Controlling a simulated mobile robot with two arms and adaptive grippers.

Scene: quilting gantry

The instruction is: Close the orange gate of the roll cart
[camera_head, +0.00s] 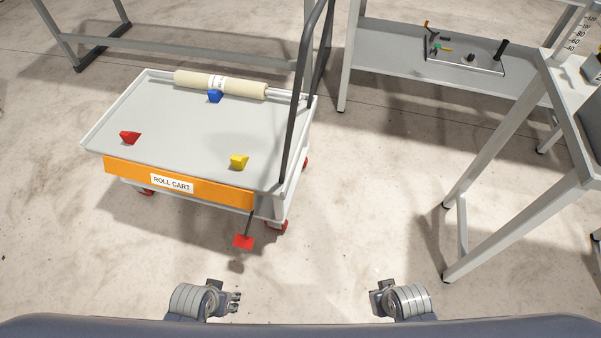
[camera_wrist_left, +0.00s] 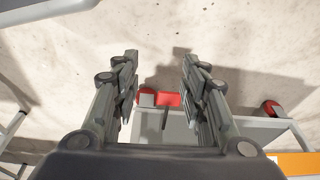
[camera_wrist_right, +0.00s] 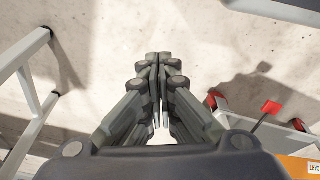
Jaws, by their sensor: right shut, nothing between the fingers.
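The roll cart (camera_head: 90,144) stands ahead and to the left in the head view. Its orange gate (camera_head: 225,194), labelled ROLL CART, runs along the near edge, its face towards me; it appears to hang below the deck's edge. A piece of it shows in the corner of the left wrist view (camera_wrist_left: 300,163) and of the right wrist view (camera_wrist_right: 292,165). My left gripper (camera_head: 237,302) is open and empty, apart from the cart on its near side. My right gripper (camera_head: 376,290) is shut and empty, to the right, apart from the cart.
A red pedal (camera_head: 243,242) juts from the cart's near right corner. A dark handle (camera_head: 297,110) rises on its right side. A cream roll (camera_head: 245,89) and red, blue and yellow wedges lie on the deck. A grey-legged table (camera_head: 480,165) stands right. Floor between is clear.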

